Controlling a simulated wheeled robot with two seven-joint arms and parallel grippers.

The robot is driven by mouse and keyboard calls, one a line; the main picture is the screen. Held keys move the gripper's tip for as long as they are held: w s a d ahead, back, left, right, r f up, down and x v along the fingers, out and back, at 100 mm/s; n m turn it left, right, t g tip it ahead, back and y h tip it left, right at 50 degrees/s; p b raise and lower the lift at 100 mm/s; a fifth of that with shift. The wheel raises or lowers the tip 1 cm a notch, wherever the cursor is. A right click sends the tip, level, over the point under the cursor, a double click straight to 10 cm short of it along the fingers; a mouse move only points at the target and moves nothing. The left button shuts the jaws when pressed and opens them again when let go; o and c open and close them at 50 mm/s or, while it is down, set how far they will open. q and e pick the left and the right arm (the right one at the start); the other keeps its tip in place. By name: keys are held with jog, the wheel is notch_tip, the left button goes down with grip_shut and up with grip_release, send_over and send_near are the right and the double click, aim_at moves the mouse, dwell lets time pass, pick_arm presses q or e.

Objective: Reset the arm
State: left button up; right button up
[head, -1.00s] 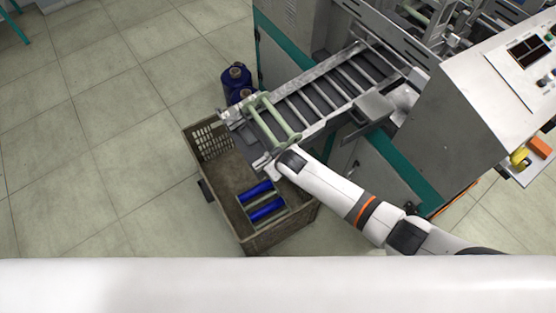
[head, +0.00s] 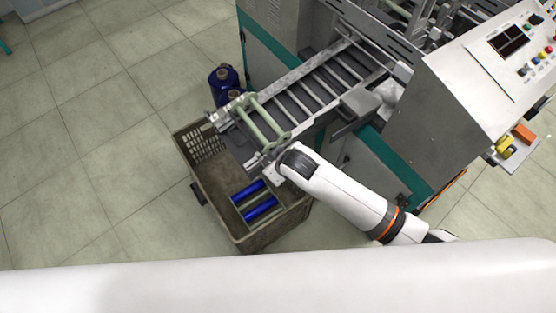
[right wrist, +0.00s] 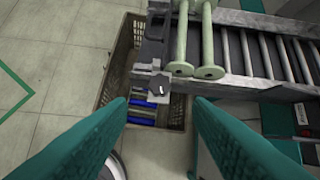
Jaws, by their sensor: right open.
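My right arm (head: 340,190) comes in from the lower right in the head view, its end by the lower end of the conveyor. In the right wrist view my right gripper (right wrist: 160,105) shows two teal fingers spread wide with nothing held between them. Beyond them are the crate and the conveyor's end. In the head view the fingers are hidden or too small to make out. My left gripper is not in view.
A brown crate (head: 203,177) on the floor holds blue bobbins (head: 260,208). Two pale green empty bobbins (head: 262,118) lie on the roller conveyor (head: 305,90) above it. Blue spools (head: 222,86) stand behind. The machine cabinet (head: 470,110) blocks the right; floor at left is clear.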

jog(key=shift+s+r, duration=0.1)
jog(key=shift+r, duration=0.05)
dwell(0.4)
jog(key=s+d+f+m+g, duration=0.1)
jog(key=s+d+f, duration=0.3)
jog(key=f, duration=0.5)
jog(key=s+d+f+m+g+h+b, duration=0.1)
jog(key=s+d+f+m, duration=0.2)
jog(key=f, duration=0.5)
jog(key=s+d+f, duration=0.4)
jog(key=d+f, duration=0.2)
jog(key=f, duration=0.3)
jog(key=s+d+f+g, duration=0.1)
jog(key=s+f, duration=0.3)
jog(key=s, duration=0.5)
jog(key=s+d+f+m+g+h, duration=0.1)
jog(key=s+d+f, duration=0.3)
jog(key=s, duration=0.5)
jog(key=s+d+f+m+g, duration=0.1)
jog(key=s+f, duration=0.3)
jog(key=s, duration=0.5)
jog(key=shift+s+d+b, duration=0.3)
jog(key=shift+d+b, duration=0.1)
jog(key=shift+d, duration=0.45)
